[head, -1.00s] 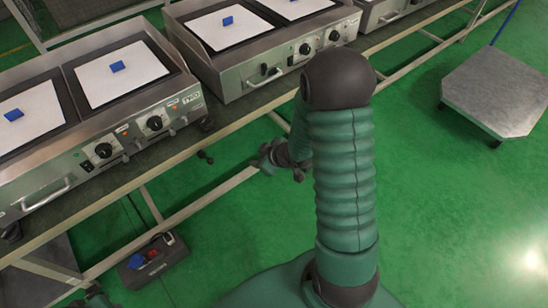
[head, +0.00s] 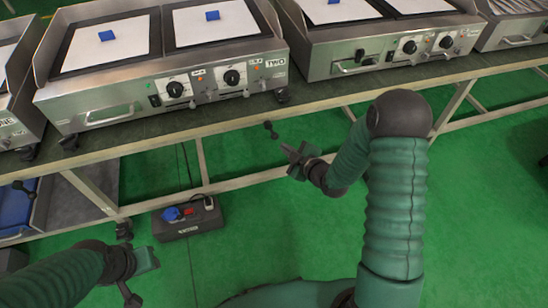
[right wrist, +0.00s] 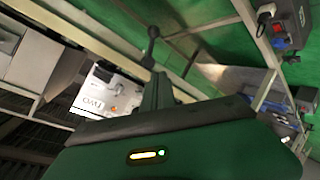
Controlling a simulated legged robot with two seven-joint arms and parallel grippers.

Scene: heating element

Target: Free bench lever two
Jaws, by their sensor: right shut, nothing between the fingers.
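The bench lever by the unit marked TWO is a small black rod with knobbed ends (head: 271,130), sticking out under the bench's front edge. It also shows in the right wrist view (right wrist: 152,33), just beyond my fingertips. My right gripper (head: 287,150) is shut and empty, close below and right of the lever in the head view; whether they touch I cannot tell. In the right wrist view the fingers (right wrist: 157,88) point toward the lever. My left gripper (head: 146,261) is low at the left, far from the lever; its jaw state is unclear.
The heating unit TWO (head: 190,89) stands on the bench (head: 222,124), with others on both sides. Another lever (head: 24,188) shows at the far left. A dark box with a blue plug (head: 188,224) is on the floor below.

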